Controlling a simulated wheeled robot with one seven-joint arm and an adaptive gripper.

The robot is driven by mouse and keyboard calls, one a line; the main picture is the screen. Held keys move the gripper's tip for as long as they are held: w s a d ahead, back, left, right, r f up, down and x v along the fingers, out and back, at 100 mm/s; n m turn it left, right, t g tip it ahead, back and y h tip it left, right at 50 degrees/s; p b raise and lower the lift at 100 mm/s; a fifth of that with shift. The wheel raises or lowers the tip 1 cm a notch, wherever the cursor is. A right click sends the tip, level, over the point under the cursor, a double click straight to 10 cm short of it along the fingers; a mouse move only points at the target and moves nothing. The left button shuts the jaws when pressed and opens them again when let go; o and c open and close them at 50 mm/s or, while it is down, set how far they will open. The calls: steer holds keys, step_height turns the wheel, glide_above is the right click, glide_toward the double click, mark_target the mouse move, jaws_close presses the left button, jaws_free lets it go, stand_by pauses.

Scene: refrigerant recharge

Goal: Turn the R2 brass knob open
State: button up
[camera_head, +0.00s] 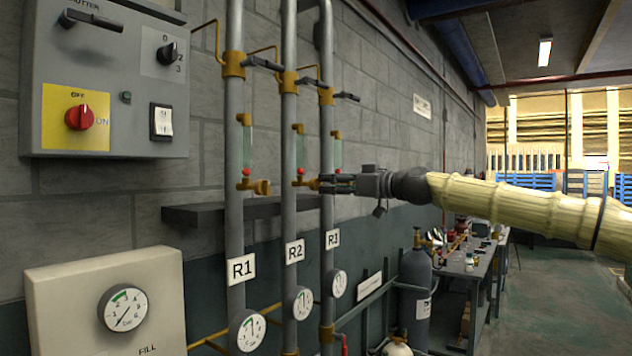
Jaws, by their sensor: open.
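The pipe labelled R2 (294,251) is the middle of three upright grey pipes. Its brass knob (309,183) sits low on the brass fitting, just right of the pipe, under a small red part and a sight glass. My gripper (322,184) is open and reaches in from the right at the height of this knob. Its dark fingers pass in front of the third pipe. The fingertips are at or very close to the knob's right end. I cannot tell if they touch it or are around it. The third pipe's own knob is hidden behind my gripper.
The R1 pipe (235,210) with its brass knob (262,187) stands left of R2, and the third pipe (327,120) close on the right. A dark shelf (205,215) runs behind them. A grey control box (105,90) hangs at left. Dark levers stick out above.

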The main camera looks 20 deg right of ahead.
mark_target(316, 182)
steer(key=shift+p+x, duration=0.8)
steer(key=shift+x, duration=2.15)
steer(key=c, duration=1)
